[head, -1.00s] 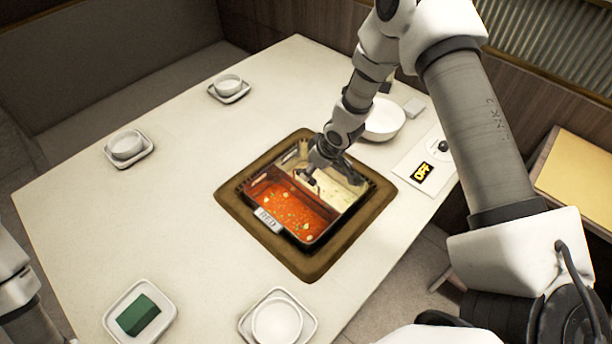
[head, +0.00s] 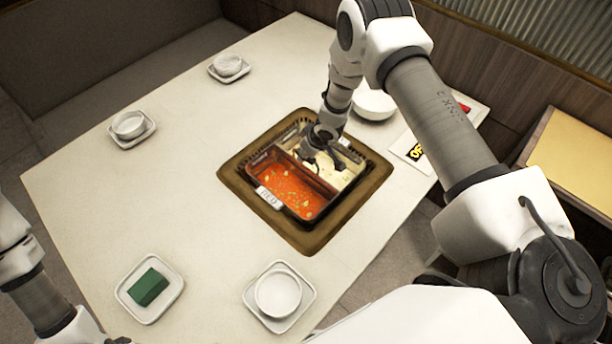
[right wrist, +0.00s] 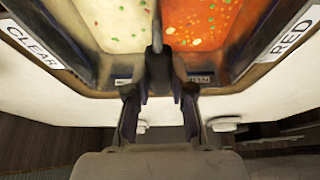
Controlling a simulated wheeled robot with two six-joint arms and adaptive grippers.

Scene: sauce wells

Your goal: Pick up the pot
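The pot (head: 293,190) sits in a brown-framed opening in the table, split by a divider into red broth and pale broth. In the right wrist view the pot's red half (right wrist: 207,25) is right and its pale half left, with RED and CLEAR labels. My right gripper (head: 325,160) is over the pot near the divider. In the right wrist view its two fingers (right wrist: 159,100) stand apart, either side of the dark divider end; whether they touch it I cannot tell. My left arm enters at the lower left; its fingers are out of the picture.
White bowls on saucers stand at the back (head: 228,66), left (head: 129,125) and front (head: 278,294). The table's left middle is clear.

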